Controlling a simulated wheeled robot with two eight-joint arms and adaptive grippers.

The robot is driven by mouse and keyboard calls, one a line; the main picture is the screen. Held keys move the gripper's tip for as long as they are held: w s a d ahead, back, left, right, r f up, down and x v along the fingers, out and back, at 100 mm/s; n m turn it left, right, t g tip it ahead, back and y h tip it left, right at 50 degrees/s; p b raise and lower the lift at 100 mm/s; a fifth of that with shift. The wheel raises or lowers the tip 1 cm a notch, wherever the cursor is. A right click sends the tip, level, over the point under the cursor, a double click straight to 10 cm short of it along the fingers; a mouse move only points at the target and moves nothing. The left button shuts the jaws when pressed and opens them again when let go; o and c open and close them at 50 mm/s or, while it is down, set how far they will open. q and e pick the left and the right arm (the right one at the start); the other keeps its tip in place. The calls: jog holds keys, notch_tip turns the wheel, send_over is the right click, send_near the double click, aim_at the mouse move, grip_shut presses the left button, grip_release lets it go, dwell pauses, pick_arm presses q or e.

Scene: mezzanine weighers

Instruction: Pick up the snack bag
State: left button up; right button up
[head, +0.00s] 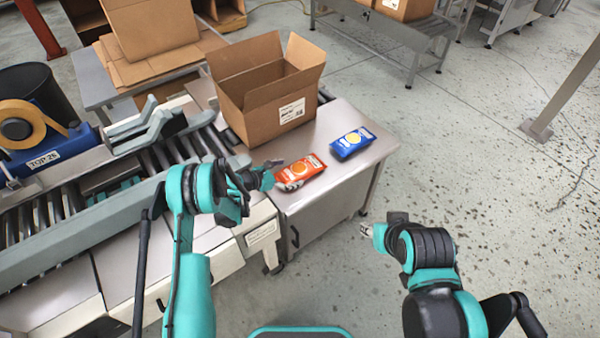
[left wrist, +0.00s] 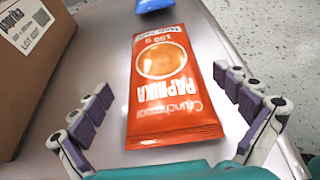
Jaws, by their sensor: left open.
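Two snack bags lie flat on the grey metal table (head: 341,183). The orange paprika bag (head: 301,172) is the nearer one; it fills the middle of the left wrist view (left wrist: 168,85). The blue bag (head: 351,142) lies behind it to the right, and only its edge shows in the left wrist view (left wrist: 154,5). My left gripper (left wrist: 163,112) is open, its fingers on either side of the orange bag's near part, apart from it. In the head view the left gripper (head: 272,168) is at the bag's left end. My right gripper (head: 366,230) is out over the floor; its jaw state is unclear.
An open cardboard box (head: 262,122) stands on the table just left of the bags. A roller conveyor (head: 60,208) with a blue tape dispenser (head: 55,150) runs along the left. The table's right edge drops to open floor (head: 480,150).

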aim_at(300, 170)
pick_arm(q)
jog(key=b+x, duration=0.1)
jog(key=x, duration=0.1)
jog(key=b+x, duration=0.1)
jog(key=x, duration=0.1)
jog(key=shift+d+f, duration=0.25)
jog(key=shift+d, duration=0.1)
jog(key=shift+r, duration=0.1)
jog(key=shift+c, duration=0.3)
jog(key=c, duration=1.1)
jog(key=shift+c, duration=0.2)
